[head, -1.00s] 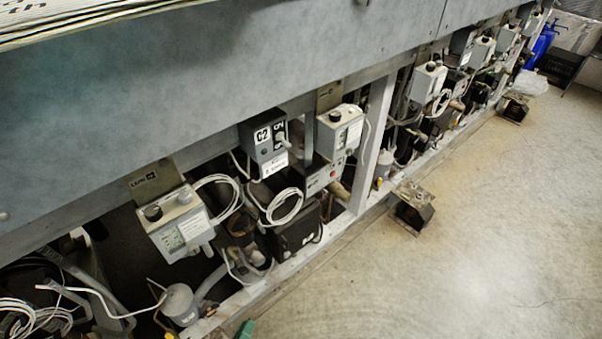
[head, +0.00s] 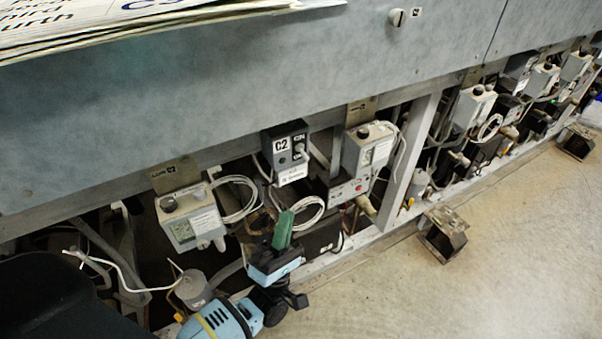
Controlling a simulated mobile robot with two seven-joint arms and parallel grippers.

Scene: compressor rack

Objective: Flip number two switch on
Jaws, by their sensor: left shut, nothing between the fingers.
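The dark grey switch box labelled C2 (head: 288,144) is mounted on the rack below the big grey panel, near the middle of the head view. Its small switch (head: 300,150) sits on the right of its front face, beside the C2 label; I cannot tell which way it is set. My left gripper (head: 285,218), with green fingers on a blue and black wrist, is shut and empty. It points up from below and shows lower in the picture than the box, apart from the switch. My right gripper is not in view.
A grey control box (head: 188,215) is to the left and another (head: 367,148) to the right of C2. Coiled white cables (head: 237,200) hang close by. A white upright post (head: 408,160) stands farther right.

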